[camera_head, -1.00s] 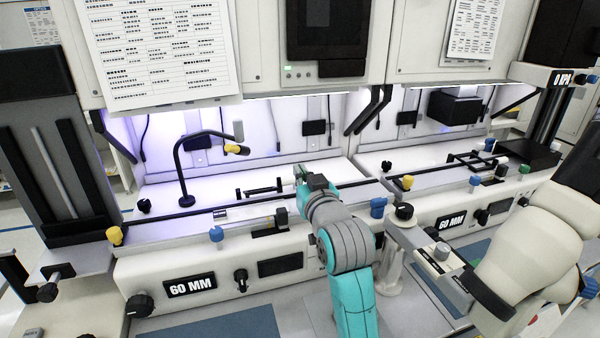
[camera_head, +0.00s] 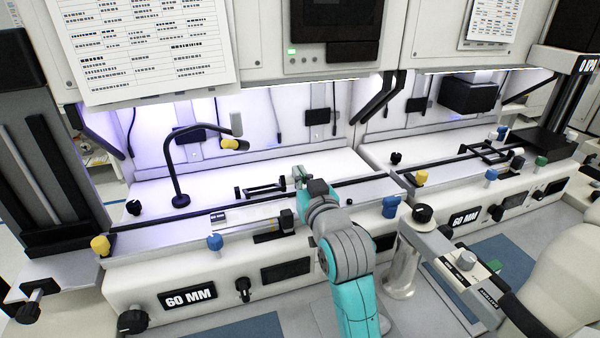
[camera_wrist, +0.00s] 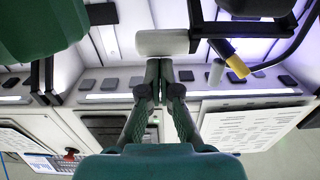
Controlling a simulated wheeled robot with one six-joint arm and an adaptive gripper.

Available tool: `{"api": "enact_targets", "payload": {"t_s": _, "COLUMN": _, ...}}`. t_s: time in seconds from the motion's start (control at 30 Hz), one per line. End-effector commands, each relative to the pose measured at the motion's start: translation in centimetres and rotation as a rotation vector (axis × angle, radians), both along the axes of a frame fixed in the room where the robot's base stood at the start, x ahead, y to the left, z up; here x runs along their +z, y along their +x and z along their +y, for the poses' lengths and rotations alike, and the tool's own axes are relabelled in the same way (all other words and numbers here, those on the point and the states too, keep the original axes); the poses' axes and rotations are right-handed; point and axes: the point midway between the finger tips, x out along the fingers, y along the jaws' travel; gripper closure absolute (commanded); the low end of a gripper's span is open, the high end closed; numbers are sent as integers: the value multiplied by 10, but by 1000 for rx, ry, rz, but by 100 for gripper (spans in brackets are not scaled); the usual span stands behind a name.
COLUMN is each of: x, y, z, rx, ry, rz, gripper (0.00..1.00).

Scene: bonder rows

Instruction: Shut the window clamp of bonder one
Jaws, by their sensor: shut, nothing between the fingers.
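On the left bonder, a small black clamp frame (camera_head: 262,189) stands over the work deck, just left of my gripper (camera_head: 302,180). My gripper is teal and dark, seen small and partly hidden by my own wrist in the head view. In the wrist view my gripper (camera_wrist: 166,68) has its two fingers together with nothing between them. A pale cylinder (camera_wrist: 162,42) on a dark bar lies right at the fingertips; whether they touch I cannot tell. It looks like the clamp's handle. I cannot tell how far the clamp is closed.
A black gooseneck lamp (camera_head: 178,170) with a yellow collar rises left of the clamp. A blue knob (camera_head: 214,242) and a yellow knob (camera_head: 100,245) sit along the front. The right bonder has a similar black frame (camera_head: 487,152). Cabinets (camera_head: 270,70) overhang the deck.

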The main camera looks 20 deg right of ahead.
Motion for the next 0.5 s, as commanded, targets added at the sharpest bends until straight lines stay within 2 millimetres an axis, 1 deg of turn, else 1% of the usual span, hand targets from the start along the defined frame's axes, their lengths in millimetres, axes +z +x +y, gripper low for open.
{"api": "enact_targets", "payload": {"t_s": 0.17, "x": -4, "y": -1, "z": 0, "rx": 0, "ry": 0, "rz": 2, "gripper": 100}}
{"api": "enact_targets", "payload": {"t_s": 0.5, "x": -43, "y": -18, "z": 0, "rx": 0, "ry": 0, "rz": 3, "gripper": 100}}
